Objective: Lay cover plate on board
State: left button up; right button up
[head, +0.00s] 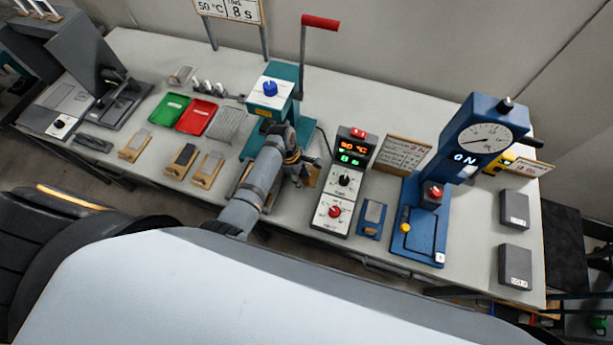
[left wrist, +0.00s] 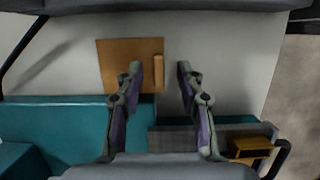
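The cover plate is a flat brown square (left wrist: 115,62) with a paler raised bar as its handle (left wrist: 158,72); it lies on the pale table beside the teal press. In the head view a brown corner of it (head: 313,176) shows past my left gripper (head: 301,172). In the left wrist view my left gripper (left wrist: 159,75) is open, its fingertips on either side of the bar with gaps. I cannot tell how high they are above it. A grey textured piece with a wooden block (left wrist: 250,147), possibly the board, sits at the teal base, mostly hidden by my arm in the head view.
The teal press (head: 272,95) with a red-handled lever stands behind my left arm. A control box (head: 341,185) with lit displays is close on the right, then a blue dial press (head: 428,215). Green (head: 169,109) and red (head: 196,117) trays and wooden-based boards lie left.

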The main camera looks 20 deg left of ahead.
pick_arm(q)
jog(key=shift+d+f, duration=0.1)
jog(key=shift+f, duration=0.25)
grip_shut()
jog(key=shift+r, duration=0.1)
